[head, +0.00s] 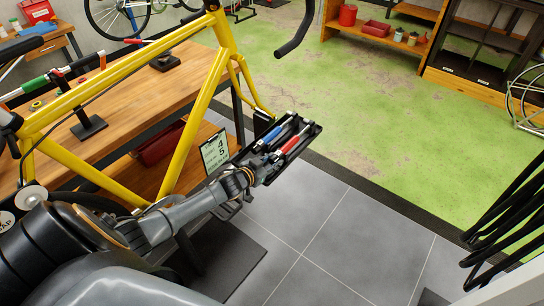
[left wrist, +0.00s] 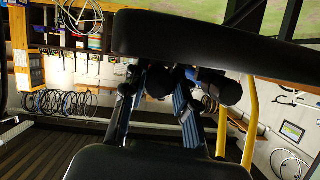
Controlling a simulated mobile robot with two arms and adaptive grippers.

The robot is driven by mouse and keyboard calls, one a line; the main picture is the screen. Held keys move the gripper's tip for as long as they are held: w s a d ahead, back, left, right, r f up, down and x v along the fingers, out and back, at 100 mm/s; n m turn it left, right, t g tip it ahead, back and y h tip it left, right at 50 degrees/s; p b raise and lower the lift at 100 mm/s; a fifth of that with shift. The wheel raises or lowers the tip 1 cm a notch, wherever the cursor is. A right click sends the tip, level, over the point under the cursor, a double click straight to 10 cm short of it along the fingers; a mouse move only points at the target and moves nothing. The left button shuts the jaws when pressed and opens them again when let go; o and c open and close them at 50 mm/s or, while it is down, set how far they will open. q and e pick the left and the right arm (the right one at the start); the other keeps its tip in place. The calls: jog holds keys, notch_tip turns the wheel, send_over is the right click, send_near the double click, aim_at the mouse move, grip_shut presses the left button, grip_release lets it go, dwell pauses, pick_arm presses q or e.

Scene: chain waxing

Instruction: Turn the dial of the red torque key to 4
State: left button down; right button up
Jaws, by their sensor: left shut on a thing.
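The red torque key (head: 291,143) shows in the head view as a red bar with a pale tip, pointing up and right. A blue bar (head: 271,134), perhaps a second key, lies left of it. My left gripper (head: 280,148) is at the red key's near end and appears shut on it. In the left wrist view its dark fingers frame black and blue parts; no red shows there. The dial and its setting are too small to read. A card with 4 and 5 (head: 215,151) stands left of the gripper. My right gripper is out of view.
The yellow bicycle frame (head: 85,92) stands close on the left, in front of the wooden bench (head: 140,85). A red bin (head: 160,143) is below the bench top. Grey floor tiles (head: 340,235) are clear. Black bars (head: 505,205) rise at the right.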

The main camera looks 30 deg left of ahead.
pick_arm(q)
jog(key=shift+n+h, duration=0.4)
jog(key=shift+n, duration=0.2)
jog(key=shift+f+n+h+b, duration=0.15)
jog(key=shift+n+h+b, duration=0.3)
jog(key=shift+n+h, duration=0.4)
jog(key=n+h+b, duration=0.1)
jog(key=n+b, duration=0.1)
jog(key=b, duration=0.1)
jog(key=shift+f+n, duration=0.1)
jog(key=shift+n, duration=0.25)
jog(key=shift+r+n+h+b, duration=0.2)
jog(key=shift+n+h+b, duration=0.25)
jog(key=shift+n+b, duration=0.6)
jog(key=c, duration=1.3)
grip_release()
jog(key=shift+s, duration=0.1)
